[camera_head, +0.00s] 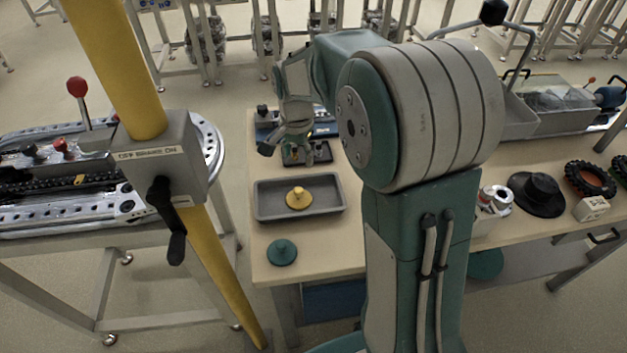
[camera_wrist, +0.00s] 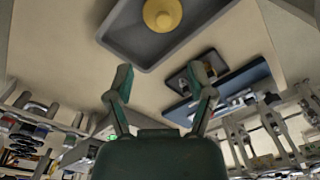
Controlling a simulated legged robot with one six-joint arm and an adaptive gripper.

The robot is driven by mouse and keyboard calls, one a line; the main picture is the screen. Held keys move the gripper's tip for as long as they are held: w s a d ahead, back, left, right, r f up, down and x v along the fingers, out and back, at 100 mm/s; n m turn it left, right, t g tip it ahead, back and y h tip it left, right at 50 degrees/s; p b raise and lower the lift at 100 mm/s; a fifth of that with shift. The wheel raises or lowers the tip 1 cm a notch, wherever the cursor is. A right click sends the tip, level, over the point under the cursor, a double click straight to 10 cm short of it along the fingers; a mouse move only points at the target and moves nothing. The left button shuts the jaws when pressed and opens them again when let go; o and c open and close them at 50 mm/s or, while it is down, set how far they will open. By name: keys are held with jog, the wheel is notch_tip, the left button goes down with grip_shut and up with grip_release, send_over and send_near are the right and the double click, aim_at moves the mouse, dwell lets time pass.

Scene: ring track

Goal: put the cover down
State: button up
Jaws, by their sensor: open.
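A yellow round cover with a knob (camera_head: 298,198) lies in a shallow grey tray (camera_head: 262,212) near the left end of the table. The cover (camera_wrist: 162,14) and tray (camera_wrist: 118,38) also show at the top of the wrist view. A green knobbed cover (camera_head: 282,252) lies on the table in front of the tray. My gripper (camera_wrist: 161,72) is open, with nothing between its fingers. In the head view my gripper (camera_head: 296,150) is beyond the tray, near a small dark tray (camera_head: 291,157). Which cover the task means I cannot tell.
A blue tray (camera_wrist: 228,90) lies beyond the small dark one. A yellow post (camera_head: 110,60) with a crank box stands left of the table. A black hat-shaped part (camera_head: 537,194) and dark wheels (camera_head: 590,179) are at right.

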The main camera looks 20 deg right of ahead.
jog(key=s+r+n+t, duration=0.1)
jog(key=s+r+n, duration=0.2)
jog(key=s, duration=0.5)
jog(key=s+a+r+n+t, duration=0.1)
jog(key=s+r+n, duration=0.3)
jog(key=s, duration=0.4)
jog(key=s+r+n+t, duration=0.3)
jog(key=s, duration=0.5)
jog(key=shift+a+r+n, duration=0.2)
jog(key=shift+r+n, duration=0.05)
jog(key=shift+n, duration=0.05)
jog(key=shift+d, duration=0.1)
